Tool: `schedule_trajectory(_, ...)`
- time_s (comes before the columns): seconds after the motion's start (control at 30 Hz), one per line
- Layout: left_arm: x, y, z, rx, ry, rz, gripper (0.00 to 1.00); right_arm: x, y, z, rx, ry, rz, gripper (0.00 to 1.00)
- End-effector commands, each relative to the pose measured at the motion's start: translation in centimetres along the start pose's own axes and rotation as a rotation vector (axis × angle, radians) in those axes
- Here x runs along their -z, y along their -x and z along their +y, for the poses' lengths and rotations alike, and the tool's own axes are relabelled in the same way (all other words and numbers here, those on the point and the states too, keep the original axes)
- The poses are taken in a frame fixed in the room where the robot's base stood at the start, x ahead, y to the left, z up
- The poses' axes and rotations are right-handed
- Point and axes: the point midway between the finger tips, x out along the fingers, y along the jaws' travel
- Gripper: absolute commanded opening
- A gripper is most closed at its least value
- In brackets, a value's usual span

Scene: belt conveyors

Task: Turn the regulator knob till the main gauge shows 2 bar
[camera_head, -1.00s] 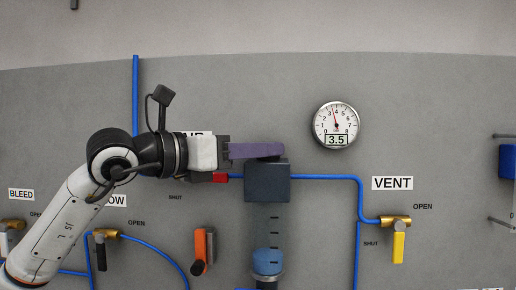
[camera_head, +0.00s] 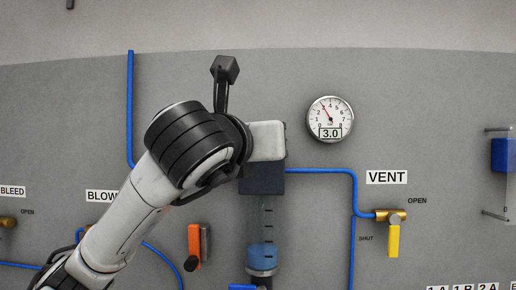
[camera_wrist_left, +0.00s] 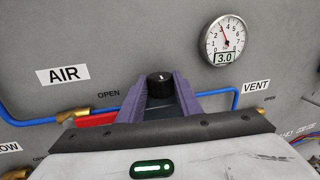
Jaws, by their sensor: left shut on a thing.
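The main gauge (camera_head: 330,118) is a round white dial at the upper right of the head view, with a digital readout of 3.0. It also shows in the left wrist view (camera_wrist_left: 223,38). The regulator knob (camera_wrist_left: 160,84) is black with a white mark and sits between the purple fingers of my left gripper (camera_wrist_left: 160,92), which is shut on it. In the head view my left wrist hides the knob and fingers; the dark regulator body (camera_head: 262,180) shows just below. My right gripper is not in view.
The VENT valve (camera_head: 392,216) has a yellow handle hanging down, right of the regulator. An orange handle (camera_head: 194,242) is lower left. A clear bowl with blue (camera_head: 262,256) hangs under the regulator. Blue pipes (camera_head: 130,110) run along the grey panel. A blue block (camera_head: 503,155) is at the right edge.

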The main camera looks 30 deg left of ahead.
Motion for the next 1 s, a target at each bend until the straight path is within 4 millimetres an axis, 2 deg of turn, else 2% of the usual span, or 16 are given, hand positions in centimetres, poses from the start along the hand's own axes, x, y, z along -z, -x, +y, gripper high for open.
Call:
schedule_trajectory(0.47, 0.4, -0.1, -0.1, -0.01, -0.003, 0.01, 0.09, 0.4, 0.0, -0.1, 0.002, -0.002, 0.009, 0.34)
schedule_trajectory(0.5, 0.4, -0.1, -0.1, -0.01, -0.003, 0.01, 0.36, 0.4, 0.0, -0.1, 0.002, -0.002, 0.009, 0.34)
schedule_trajectory(0.53, 0.3, -0.1, -0.1, -0.01, -0.003, 0.009, 0.39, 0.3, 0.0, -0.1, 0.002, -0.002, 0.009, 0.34)
schedule_trajectory(0.83, 0.2, 0.1, -0.1, -0.01, -0.002, 0.004, 0.39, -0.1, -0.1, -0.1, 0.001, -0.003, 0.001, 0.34)
schedule_trajectory(1.0, 0.2, 1.8, -0.1, -0.009, -0.001, 0.0, 0.39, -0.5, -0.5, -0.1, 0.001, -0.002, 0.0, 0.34)
